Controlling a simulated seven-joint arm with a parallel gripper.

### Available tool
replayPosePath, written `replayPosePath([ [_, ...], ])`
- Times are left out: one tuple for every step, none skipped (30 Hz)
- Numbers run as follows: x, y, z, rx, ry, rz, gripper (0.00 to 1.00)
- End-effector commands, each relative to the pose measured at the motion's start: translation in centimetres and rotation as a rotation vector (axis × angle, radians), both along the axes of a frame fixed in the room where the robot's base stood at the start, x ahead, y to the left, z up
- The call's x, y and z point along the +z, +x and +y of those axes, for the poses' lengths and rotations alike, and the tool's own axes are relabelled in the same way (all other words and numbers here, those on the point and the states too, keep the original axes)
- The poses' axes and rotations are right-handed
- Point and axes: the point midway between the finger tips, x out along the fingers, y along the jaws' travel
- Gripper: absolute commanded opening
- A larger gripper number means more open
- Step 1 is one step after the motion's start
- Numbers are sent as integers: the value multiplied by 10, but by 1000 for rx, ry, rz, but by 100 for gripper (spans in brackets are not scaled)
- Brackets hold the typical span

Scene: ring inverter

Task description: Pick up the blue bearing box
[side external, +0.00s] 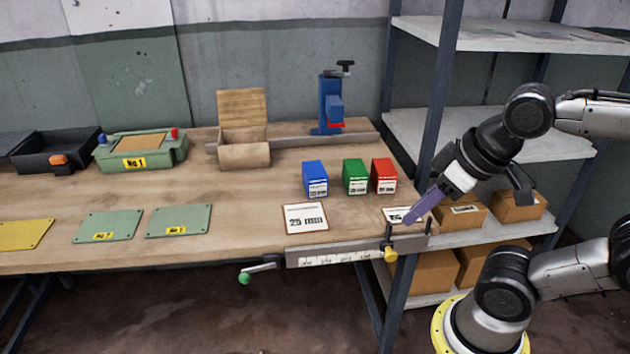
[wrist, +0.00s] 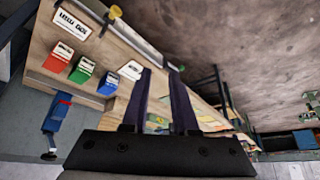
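The blue bearing box (side external: 315,180) stands upright on the wooden workbench, left of the green box (side external: 355,178) and the red box (side external: 384,177). The blue box also shows in the wrist view (wrist: 108,86), left of the fingers, beyond the green (wrist: 82,72) and red (wrist: 58,59) boxes. My gripper (side external: 410,217), with purple fingers, is over the bench's front right corner, right of and nearer the front than the boxes. In the wrist view my gripper (wrist: 160,70) is open, with an empty gap between its fingers.
A 25 mm card (side external: 306,218) lies in front of the blue box. A second card (side external: 398,214) is partly hidden by my gripper. A measuring rail (side external: 345,255) runs along the front edge. A blue press (side external: 330,108) stands behind. A shelf post (side external: 437,100) rises close beside my arm.

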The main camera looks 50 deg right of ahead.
Motion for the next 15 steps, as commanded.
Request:
replayPosePath([
  [0,0,0,0,0,0,38],
  [0,0,0,0,0,0,43],
  [0,0,0,0,0,0,50],
  [0,0,0,0,0,0,56],
  [0,0,0,0,0,0,61],
  [0,0,0,0,0,0,68],
  [0,0,0,0,0,0,74],
  [0,0,0,0,0,0,79],
  [0,0,0,0,0,0,86],
  [0,0,0,0,0,0,92],
  [0,0,0,0,0,0,97],
  [0,0,0,0,0,0,100],
  [0,0,0,0,0,0,100],
  [0,0,0,0,0,0,100],
  [0,0,0,0,0,0,100],
])
